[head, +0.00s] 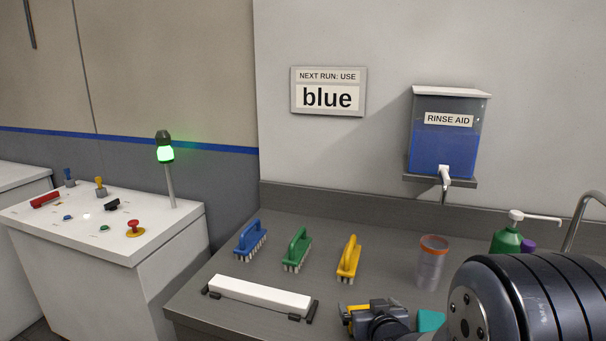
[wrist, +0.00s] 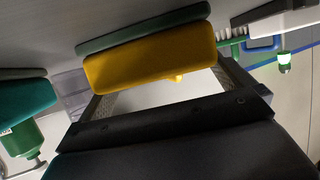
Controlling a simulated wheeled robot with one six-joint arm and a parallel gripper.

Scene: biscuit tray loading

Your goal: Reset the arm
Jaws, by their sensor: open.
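My gripper (head: 375,316) is low over the counter at the bottom of the head view, partly hidden by my arm. In the wrist view my gripper (wrist: 160,84) is open, its two fingers apart with nothing clamped. A yellow sponge with a dark green layer (wrist: 150,58) lies just beyond or between the fingertips; I cannot tell whether they touch it. In the head view only a bit of yellow (head: 345,317) shows beside the gripper.
Blue (head: 250,240), green (head: 297,249) and yellow (head: 349,259) brushes stand on the counter (head: 215,265), with a white bar (head: 260,296) in front. A clear cup (head: 432,262), teal item (head: 430,320) and green pump bottle (head: 506,240) are near my arm.

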